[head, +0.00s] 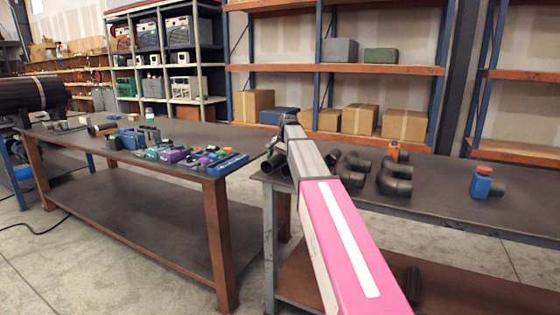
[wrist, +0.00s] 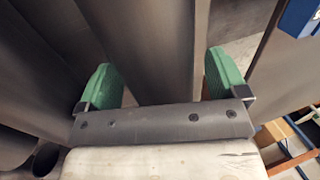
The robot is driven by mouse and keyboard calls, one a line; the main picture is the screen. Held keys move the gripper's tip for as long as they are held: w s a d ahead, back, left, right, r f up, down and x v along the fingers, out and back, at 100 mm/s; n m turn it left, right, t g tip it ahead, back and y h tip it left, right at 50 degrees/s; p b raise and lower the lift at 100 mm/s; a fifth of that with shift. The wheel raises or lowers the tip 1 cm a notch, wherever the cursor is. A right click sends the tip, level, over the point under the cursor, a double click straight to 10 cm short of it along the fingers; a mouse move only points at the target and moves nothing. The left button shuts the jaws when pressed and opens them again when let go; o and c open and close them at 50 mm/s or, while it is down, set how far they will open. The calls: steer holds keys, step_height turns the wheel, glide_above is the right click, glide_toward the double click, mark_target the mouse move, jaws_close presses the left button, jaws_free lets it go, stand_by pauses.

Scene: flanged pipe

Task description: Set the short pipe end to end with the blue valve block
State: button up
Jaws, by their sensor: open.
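The blue valve block (head: 482,184) stands on the right-hand table, with a red-orange top and a dark pipe stub at its right. My gripper (wrist: 160,82) has green finger pads, set wide apart. A dark grey pipe (wrist: 150,45) lies between the pads in the wrist view; I cannot tell whether they touch it, or whether it is the short pipe. Dark pipe ends (head: 275,162) show beside the arm at the table's left end.
Dark pipe elbows (head: 395,178) and an orange-topped fitting (head: 397,152) stand between my arm and the valve block. The right table's front (head: 440,208) is clear. The left table (head: 190,132) holds several coloured parts. Part of a blue object (wrist: 298,16) shows in the wrist view.

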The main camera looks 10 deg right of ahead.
steer(key=shift+f, duration=0.25)
stand_by(0.3)
steer(key=c, duration=1.7)
steer(key=shift+r, duration=0.15)
